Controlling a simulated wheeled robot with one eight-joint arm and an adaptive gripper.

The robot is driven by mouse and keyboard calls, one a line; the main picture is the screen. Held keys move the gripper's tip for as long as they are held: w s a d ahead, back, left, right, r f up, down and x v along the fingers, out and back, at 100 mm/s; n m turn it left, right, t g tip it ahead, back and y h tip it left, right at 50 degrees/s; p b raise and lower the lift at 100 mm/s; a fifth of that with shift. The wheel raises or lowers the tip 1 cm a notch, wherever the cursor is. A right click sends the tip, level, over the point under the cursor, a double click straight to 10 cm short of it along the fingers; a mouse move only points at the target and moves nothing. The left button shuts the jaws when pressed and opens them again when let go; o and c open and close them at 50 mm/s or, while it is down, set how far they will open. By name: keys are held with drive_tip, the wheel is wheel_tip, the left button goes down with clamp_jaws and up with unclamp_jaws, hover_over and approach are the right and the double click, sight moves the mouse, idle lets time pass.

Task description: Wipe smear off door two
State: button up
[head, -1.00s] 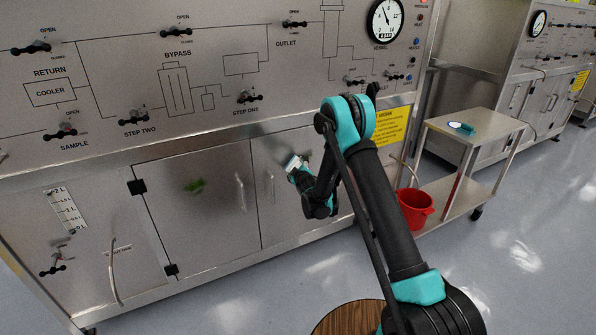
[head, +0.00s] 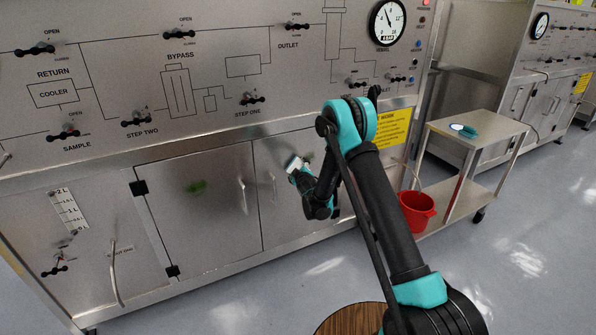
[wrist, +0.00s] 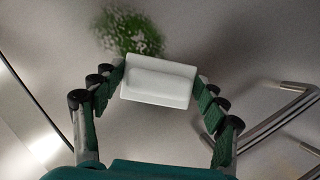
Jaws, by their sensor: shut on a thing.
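A green smear (head: 196,187) is on the left of two steel cabinet doors (head: 215,225) in the head view. It also shows in the wrist view as a mottled green patch (wrist: 128,30), just beyond the white block. My gripper (head: 299,168) is shut on a white block (head: 292,163), likely a sponge or eraser. In the wrist view both fingers press the ends of the white block (wrist: 158,84). In the head view the gripper is in front of the right door, to the right of the smear. I cannot tell whether the block touches a door.
Bar handles (head: 243,195) stand out from the doors. A wooden round top (head: 350,319) is at the bottom. Floor between is clear.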

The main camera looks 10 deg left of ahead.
sight(310, 161)
drive_tip(key=shift+w+a, duration=0.35)
drive_tip(key=shift+w, duration=0.2)
drive_tip(key=shift+w+d, duration=0.75)
drive_tip(key=shift+d, duration=0.35)
drive_tip(key=shift+w+d, duration=0.75)
drive_tip(key=shift+d, duration=0.4)
drive_tip(key=shift+w+d, duration=0.75)
drive_tip(key=shift+d, duration=0.35)
drive_tip(key=w+d, duration=0.2)
drive_tip(key=d, duration=0.1)
drive_tip(key=shift+w+d, duration=0.1)
drive_tip(key=shift+w, duration=0.05)
drive_tip(key=shift+c, duration=0.5)
